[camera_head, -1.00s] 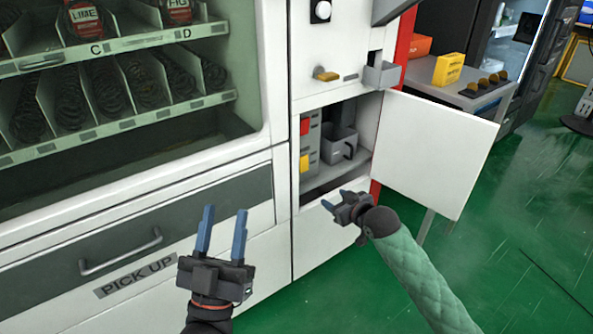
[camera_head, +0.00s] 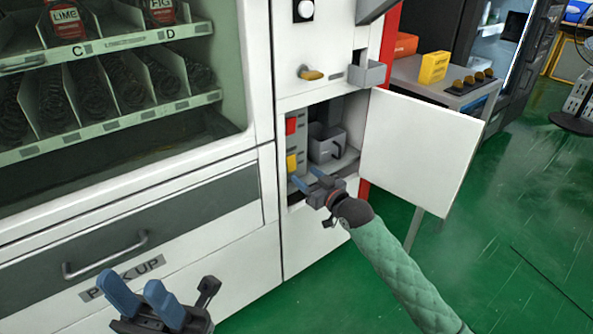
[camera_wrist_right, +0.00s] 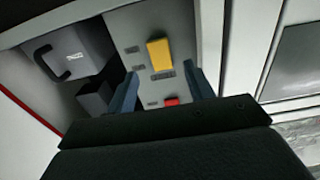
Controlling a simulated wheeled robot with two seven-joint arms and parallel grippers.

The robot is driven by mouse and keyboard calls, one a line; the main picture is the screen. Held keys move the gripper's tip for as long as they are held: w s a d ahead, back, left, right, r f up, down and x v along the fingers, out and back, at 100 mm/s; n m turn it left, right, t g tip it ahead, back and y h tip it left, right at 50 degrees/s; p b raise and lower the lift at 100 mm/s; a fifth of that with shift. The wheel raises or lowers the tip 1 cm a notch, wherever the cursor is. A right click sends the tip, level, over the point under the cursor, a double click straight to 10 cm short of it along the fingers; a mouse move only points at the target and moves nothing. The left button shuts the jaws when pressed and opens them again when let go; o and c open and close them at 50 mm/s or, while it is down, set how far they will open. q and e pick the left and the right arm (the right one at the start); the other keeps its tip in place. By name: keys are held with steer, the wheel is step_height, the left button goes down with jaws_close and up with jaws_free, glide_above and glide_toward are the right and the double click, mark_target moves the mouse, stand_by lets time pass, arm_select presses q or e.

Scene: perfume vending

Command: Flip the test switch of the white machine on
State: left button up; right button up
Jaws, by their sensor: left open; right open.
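The white machine (camera_head: 305,245) has an open lower compartment. On its left inner wall a grey panel holds a red switch (camera_head: 291,125) above a yellow switch (camera_head: 292,163). The right wrist view shows the yellow switch (camera_wrist_right: 159,54) and the red switch (camera_wrist_right: 171,101); their labels are too small to read. My right gripper (camera_head: 308,178) is open and empty at the compartment's mouth, just below and right of the yellow switch. In the right wrist view its fingers stand either side of the yellow switch; contact cannot be told. My left gripper (camera_head: 131,283) is open and empty before the pick-up drawer.
The white compartment door (camera_head: 415,150) stands open to the right of my right gripper. A grey container with a handle (camera_head: 327,146) sits inside the compartment. The drawer handle (camera_head: 105,257) is near my left gripper. Green floor (camera_head: 510,240) is clear at the right.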

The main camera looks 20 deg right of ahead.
mark_target(292, 165)
steer(key=shift+b+x, duration=0.55)
steer(key=shift+x, duration=2.2)
